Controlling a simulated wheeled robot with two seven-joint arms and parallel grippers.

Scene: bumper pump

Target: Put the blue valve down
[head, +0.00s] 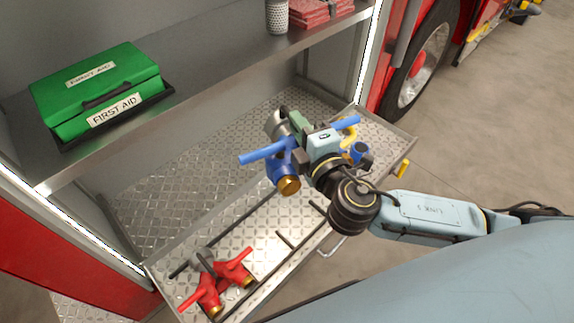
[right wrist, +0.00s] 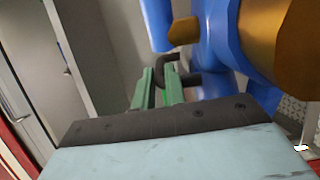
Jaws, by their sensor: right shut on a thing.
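My right gripper (head: 298,122) reaches in from the right over the diamond-plate tray (head: 232,236) and is shut on a blue valve (head: 281,160). The valve has a blue handle bar pointing left and a brass end (head: 289,185) facing down toward the camera. It appears to be held above the tray; the exact gap cannot be told. In the right wrist view the green fingers (right wrist: 160,92) are close together around a dark part beside the blue valve body (right wrist: 222,50). The fingertips are partly hidden. My left gripper is not in view.
A red valve (head: 208,292) lies at the tray's near left, among dark divider rods (head: 285,240). More blue parts (head: 359,149) and a yellow piece show behind my wrist. A green first aid box (head: 95,90) sits on the shelf above. The tray's middle has bare room.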

